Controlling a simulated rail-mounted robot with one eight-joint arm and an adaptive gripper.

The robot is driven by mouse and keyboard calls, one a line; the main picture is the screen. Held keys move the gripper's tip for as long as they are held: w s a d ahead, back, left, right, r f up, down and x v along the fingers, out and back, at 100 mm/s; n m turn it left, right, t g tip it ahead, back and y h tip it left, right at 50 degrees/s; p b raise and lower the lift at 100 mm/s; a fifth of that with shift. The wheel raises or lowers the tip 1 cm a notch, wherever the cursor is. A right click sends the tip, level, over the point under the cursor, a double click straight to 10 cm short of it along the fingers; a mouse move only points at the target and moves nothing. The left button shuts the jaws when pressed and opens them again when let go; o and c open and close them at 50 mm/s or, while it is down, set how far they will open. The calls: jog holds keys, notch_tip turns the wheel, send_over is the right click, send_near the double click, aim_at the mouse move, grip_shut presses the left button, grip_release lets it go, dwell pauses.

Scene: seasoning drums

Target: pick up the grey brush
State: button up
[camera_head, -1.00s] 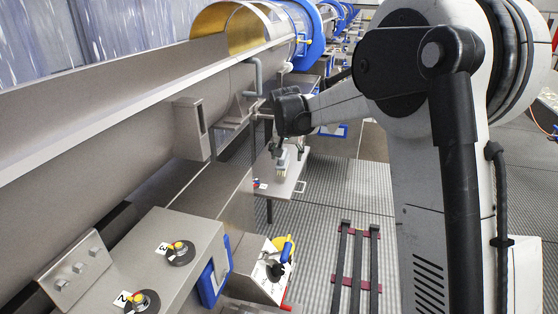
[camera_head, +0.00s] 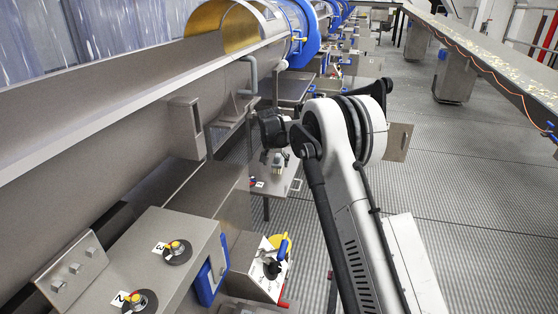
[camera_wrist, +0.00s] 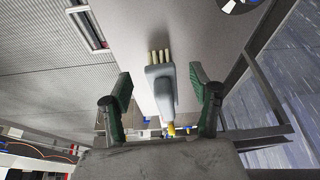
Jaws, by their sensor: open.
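The grey brush (camera_wrist: 162,88) lies between the two fingers of my gripper (camera_wrist: 166,93) in the wrist view. It has a grey body, pale bristle tufts pointing up the picture and a yellow tip at the lower end. The fingers are open with a gap on each side of the brush. In the head view the brush (camera_head: 279,160) is small, at my gripper (camera_head: 272,153), over a small metal shelf (camera_head: 275,184). I cannot tell how far above the shelf it is.
A long metal trough (camera_head: 100,110) runs along the left. A control box with numbered knobs (camera_head: 180,240) stands at the front left. A box with a yellow and blue handle (camera_head: 265,268) is near my arm. Grated floor (camera_head: 450,210) is open on the right.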

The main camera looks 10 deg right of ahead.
jog(key=shift+w+d+f+p, duration=0.1)
jog(key=shift+w+d, duration=0.3)
jog(key=shift+w, duration=0.7)
jog(key=shift+w+d+r+p, duration=0.15)
jog(key=shift+w+d, duration=0.3)
jog(key=shift+w, duration=0.6)
jog(key=shift+w+d+f+p, duration=0.15)
jog(key=shift+w+d, duration=0.25)
jog(key=shift+w, duration=0.7)
jog(key=shift+w+f, duration=0.15)
jog(key=shift+f, duration=0.3)
jog(key=c, duration=1.3)
jog(key=shift+o, duration=0.2)
